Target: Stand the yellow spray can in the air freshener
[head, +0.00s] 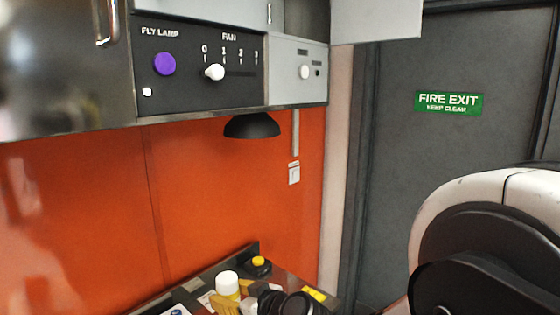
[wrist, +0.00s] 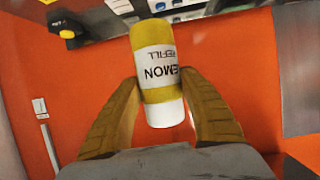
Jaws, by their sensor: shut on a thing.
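The yellow spray can (wrist: 158,65) has a white label band reading LEMON REFILL and a white cap. My gripper (wrist: 158,88) is shut on it, with one tan finger on each side. In the head view the can (head: 228,287) is upright with its cap on top, low in the picture, and its lower part is hidden. I cannot tell for sure which thing is the air freshener. A black item with a yellow top (head: 258,265) stands on the counter just behind the can; it also shows in the upside-down wrist view (wrist: 68,32), apart from the can.
The dark counter (head: 205,275) has several small items and a low back edge. Above it hang a black lamp shade (head: 251,125) and a control panel (head: 200,70) with knobs. A wall switch (head: 294,174) is on the orange wall.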

